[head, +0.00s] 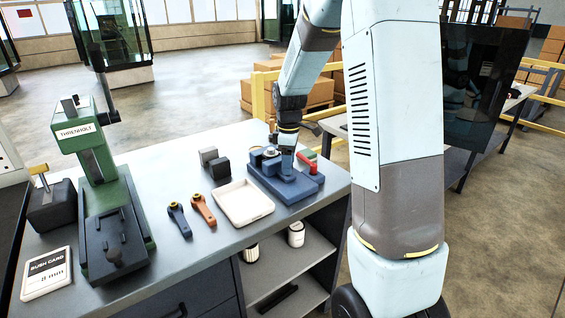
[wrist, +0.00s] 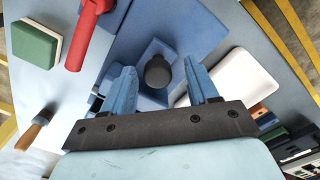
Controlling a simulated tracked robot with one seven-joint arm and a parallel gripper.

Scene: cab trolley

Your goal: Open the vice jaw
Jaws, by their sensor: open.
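The blue vice (head: 290,192) sits on the grey bench, right of the white tray. In the wrist view its blue body (wrist: 190,25) lies below my gripper, with a round black knob (wrist: 157,72) on a raised blue block. A red handle (wrist: 88,40) shows at the vice's left in the wrist view. My gripper (wrist: 162,85) is open, its two blue fingers on either side of the knob with gaps showing. In the head view my gripper (head: 286,170) is low over the vice and hides part of it. Contact with the knob cannot be told.
The white tray (head: 243,203) looks empty. Blue (head: 179,219) and orange (head: 203,210) handled tools lie left of it, and dark blocks (head: 214,163) behind. A green press (head: 103,165) stands at left. A green-and-white block (wrist: 35,45) and brush (wrist: 38,130) lie near the vice.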

